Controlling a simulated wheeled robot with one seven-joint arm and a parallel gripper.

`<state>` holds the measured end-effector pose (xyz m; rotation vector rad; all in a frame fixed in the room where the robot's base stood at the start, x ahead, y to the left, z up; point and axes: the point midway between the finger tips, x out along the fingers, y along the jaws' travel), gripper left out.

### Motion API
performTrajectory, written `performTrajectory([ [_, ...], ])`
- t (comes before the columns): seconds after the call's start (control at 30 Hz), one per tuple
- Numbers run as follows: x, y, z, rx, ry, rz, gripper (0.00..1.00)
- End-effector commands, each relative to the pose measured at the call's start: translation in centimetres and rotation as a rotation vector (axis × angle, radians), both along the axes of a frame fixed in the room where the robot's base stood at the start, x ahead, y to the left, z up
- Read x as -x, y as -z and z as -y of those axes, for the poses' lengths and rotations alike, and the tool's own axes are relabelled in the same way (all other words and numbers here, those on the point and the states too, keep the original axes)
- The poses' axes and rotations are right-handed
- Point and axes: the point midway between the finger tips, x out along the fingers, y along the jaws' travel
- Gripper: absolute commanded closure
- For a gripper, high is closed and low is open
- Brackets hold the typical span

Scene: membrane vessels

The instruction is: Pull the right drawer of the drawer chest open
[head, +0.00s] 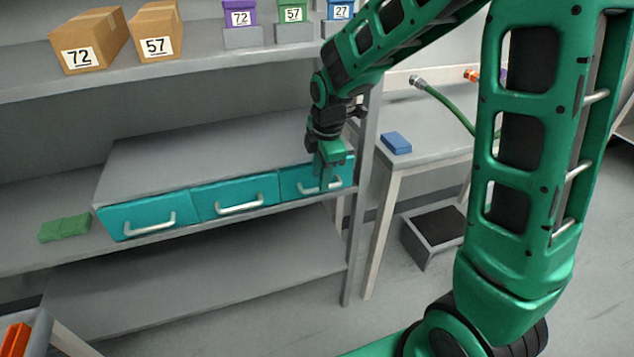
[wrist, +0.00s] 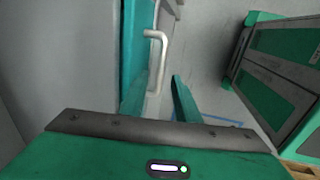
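The drawer chest (head: 190,155) is grey and stands on a shelf, with three teal drawers side by side, each with a pale bar handle. The right drawer (head: 294,178) looks flush with the others. My gripper (head: 328,182) is in front of it, pointing down, and partly hides its handle (head: 306,190). In the wrist view the drawer front (wrist: 136,45) is at the left and the handle (wrist: 162,62) shows beyond and between my fingertips. The fingers (wrist: 156,98) are apart, one on each side of the handle's line. I see no clear contact.
The middle drawer (head: 225,192) and left drawer (head: 135,205) are shut. A shelf post (head: 357,225) stands just right of the chest. A side table with a blue block (head: 396,142) is beyond it. Boxes stand on the shelf above.

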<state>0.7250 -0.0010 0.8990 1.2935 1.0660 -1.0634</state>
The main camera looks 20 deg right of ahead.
Motion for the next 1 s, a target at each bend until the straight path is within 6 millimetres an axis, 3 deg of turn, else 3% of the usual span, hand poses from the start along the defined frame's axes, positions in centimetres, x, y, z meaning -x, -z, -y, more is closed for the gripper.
performTrajectory([
  [0.2,-0.4,2.3,0.0,0.0,0.001,-0.001,0.71],
  [0.57,-0.6,2.7,0.0,0.0,0.001,0.001,0.71],
  [0.7,-0.6,2.7,0.0,0.0,0.001,0.001,0.99],
  [1.0,-0.6,2.7,-0.2,-0.002,0.0,0.002,1.0],
])
